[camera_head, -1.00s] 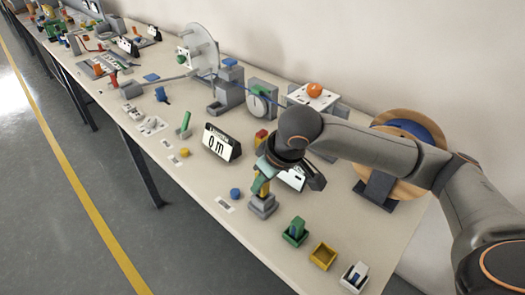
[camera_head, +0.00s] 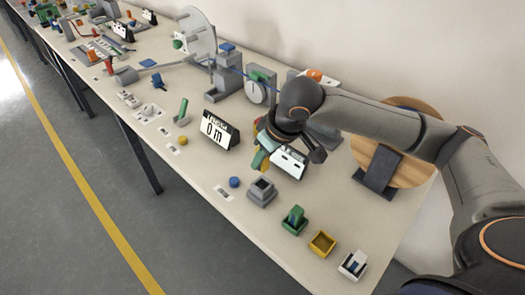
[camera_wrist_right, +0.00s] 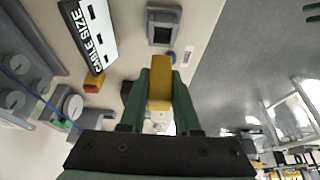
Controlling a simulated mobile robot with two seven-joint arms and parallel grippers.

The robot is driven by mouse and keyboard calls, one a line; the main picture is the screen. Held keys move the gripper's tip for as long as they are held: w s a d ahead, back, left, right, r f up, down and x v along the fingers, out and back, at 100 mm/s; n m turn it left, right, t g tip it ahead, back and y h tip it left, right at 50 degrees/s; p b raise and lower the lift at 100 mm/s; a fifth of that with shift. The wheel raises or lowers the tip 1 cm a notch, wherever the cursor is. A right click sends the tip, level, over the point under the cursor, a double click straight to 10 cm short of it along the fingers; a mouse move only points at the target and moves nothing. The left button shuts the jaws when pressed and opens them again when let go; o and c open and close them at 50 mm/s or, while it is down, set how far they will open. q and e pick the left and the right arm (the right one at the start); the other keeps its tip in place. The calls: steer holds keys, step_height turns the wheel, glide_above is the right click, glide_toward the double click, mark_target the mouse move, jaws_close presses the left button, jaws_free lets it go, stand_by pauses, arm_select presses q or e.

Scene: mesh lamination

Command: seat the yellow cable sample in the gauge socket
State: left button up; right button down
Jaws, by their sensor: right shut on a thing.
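My right gripper (camera_head: 264,153), with green fingers, is shut on the yellow cable sample (camera_head: 257,161). In the right wrist view the sample (camera_wrist_right: 160,88) sits between the two fingers (camera_wrist_right: 160,78), its end sticking out past them. The gauge socket (camera_head: 261,192) is a grey block with a dark square opening that looks empty. It also shows in the right wrist view (camera_wrist_right: 163,30), ahead of the sample and apart from it. The gripper holds the sample above the table, behind the socket in the head view. My left gripper is out of view.
A "CABLE SIZE" display (camera_wrist_right: 88,32) stands close beside the gripper. A blue button (camera_head: 234,182) lies left of the socket. Green (camera_head: 294,222), yellow (camera_head: 322,244) and white (camera_head: 353,265) bins line the front edge; the yellow one looks empty. A "0 m" display (camera_head: 214,131) stands to the left.

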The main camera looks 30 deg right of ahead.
mark_target(263, 171)
steer(key=shift+f+b, duration=0.65)
steer(key=shift+f, duration=1.75)
steer(key=shift+r, duration=0.1)
steer(key=shift+p, duration=0.6)
steer(key=shift+p, duration=0.7)
steer(key=shift+p, duration=0.6)
steer(key=shift+f, duration=1.15)
